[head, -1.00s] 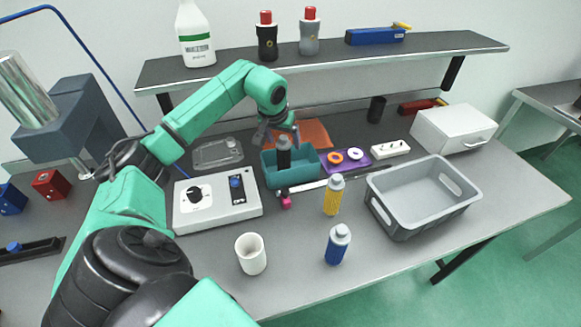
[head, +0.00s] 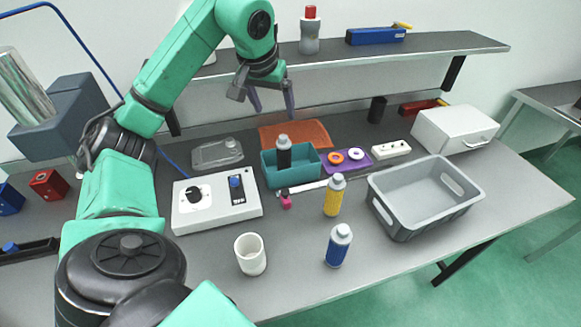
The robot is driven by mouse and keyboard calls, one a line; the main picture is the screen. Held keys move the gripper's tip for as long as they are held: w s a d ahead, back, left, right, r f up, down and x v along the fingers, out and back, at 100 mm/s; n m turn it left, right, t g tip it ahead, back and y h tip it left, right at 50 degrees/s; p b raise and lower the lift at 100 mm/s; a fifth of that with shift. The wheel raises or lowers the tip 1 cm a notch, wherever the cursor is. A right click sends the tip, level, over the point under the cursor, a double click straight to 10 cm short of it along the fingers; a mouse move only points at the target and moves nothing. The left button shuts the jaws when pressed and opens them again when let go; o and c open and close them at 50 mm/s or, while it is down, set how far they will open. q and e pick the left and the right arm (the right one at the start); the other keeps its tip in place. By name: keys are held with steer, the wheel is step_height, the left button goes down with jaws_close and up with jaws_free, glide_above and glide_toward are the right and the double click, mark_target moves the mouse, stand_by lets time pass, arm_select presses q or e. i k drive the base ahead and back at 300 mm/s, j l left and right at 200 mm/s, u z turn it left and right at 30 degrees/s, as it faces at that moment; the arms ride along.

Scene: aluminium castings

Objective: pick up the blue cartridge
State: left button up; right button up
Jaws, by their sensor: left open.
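The blue cartridge (head: 338,246) stands upright near the front edge of the table, with a grey cap on top. A yellow cartridge (head: 334,196) stands behind it, and a black cartridge (head: 284,153) stands in the teal bin (head: 290,176). My left gripper (head: 273,113) is open and empty, with its fingers pointing down. It is raised above the back of the table, behind the teal bin and well away from the blue cartridge. My right gripper is not in view.
A white cup (head: 250,254) stands left of the blue cartridge. A grey crate (head: 385,218) is to its right. A white control box (head: 215,207) sits at the left, and a shelf (head: 420,48) runs along the back. The table around the blue cartridge is clear.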

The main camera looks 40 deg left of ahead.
mark_target(341, 236)
steer(key=k+l, duration=1.15)
steer(key=l, duration=0.3)
